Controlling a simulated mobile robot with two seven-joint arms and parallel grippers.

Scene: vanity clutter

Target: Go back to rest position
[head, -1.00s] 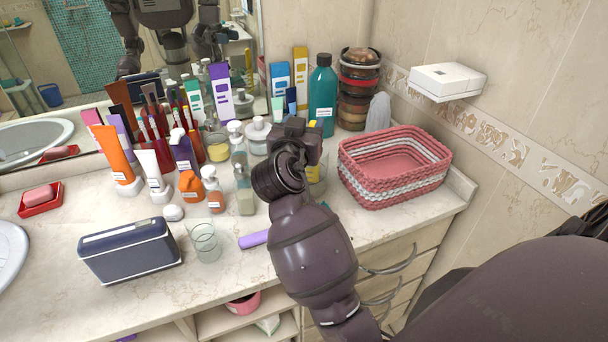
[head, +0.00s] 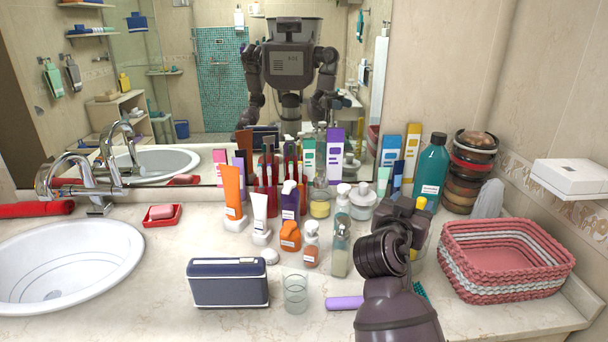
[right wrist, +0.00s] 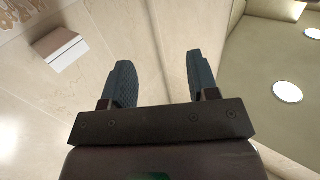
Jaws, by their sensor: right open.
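My right gripper (head: 405,215) is raised over the right part of the counter, its dark wrist in front of the bottles there. Its fingers are hard to make out in the head view. In the right wrist view the two fingers of the gripper (right wrist: 160,78) are apart with nothing between them, and only wall and ceiling show beyond. My left gripper is not directly in view; only my reflection shows in the mirror (head: 215,85).
A pink-and-white woven basket (head: 505,262) stands right of my right arm. Bottles, tubes and brushes crowd the middle back. A dark blue box (head: 228,285), a clear glass (head: 296,290) and a purple cylinder (head: 345,303) lie in front. A sink (head: 65,265) is at left.

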